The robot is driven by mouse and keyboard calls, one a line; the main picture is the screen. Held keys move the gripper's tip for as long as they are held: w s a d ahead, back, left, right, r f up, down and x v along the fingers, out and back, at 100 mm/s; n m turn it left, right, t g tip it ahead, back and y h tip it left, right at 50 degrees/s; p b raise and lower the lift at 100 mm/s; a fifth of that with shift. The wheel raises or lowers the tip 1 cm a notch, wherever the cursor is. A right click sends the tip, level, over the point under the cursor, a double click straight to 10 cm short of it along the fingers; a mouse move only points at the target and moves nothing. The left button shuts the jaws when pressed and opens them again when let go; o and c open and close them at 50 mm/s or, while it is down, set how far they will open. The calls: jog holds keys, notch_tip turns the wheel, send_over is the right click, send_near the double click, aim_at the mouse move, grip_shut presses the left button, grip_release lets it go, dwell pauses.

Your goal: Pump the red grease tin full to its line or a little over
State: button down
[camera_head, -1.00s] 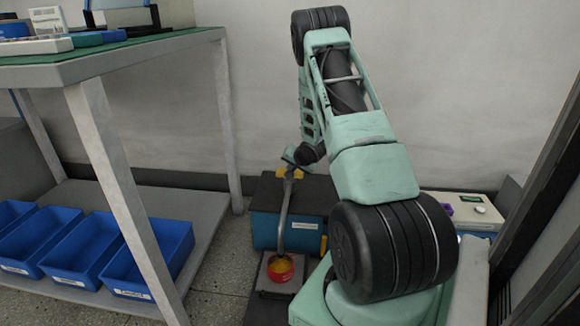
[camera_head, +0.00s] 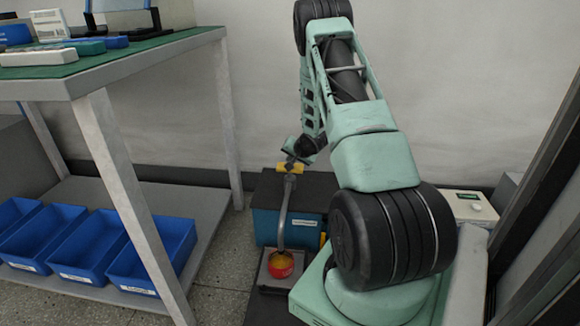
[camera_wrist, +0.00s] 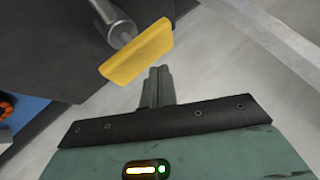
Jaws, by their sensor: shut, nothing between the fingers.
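The red grease tin (camera_head: 281,268) stands on a small dark stand below the end of a curved grey spout (camera_head: 284,215). Yellow-orange shows inside the tin's top; its fill line is too small to make out. The spout belongs to a blue pump box (camera_head: 283,228) with a dark top. A yellow pump handle (camera_head: 290,168) stands above that top. In the wrist view the yellow handle (camera_wrist: 138,56) is a crossbar on a grey rod. My gripper (camera_wrist: 158,72) is shut and empty, its tips close beside the bar. I cannot tell whether they touch.
A green-topped workbench (camera_head: 100,62) stands at the left, with blue bins (camera_head: 150,255) on its lower shelf. A white box (camera_head: 470,206) is at the right behind my arm. The wall is close behind the pump, and dark uprights stand at the far right.

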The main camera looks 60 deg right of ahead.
jog(key=shift+r+p, duration=2.5)
jog(key=shift+f, duration=0.1)
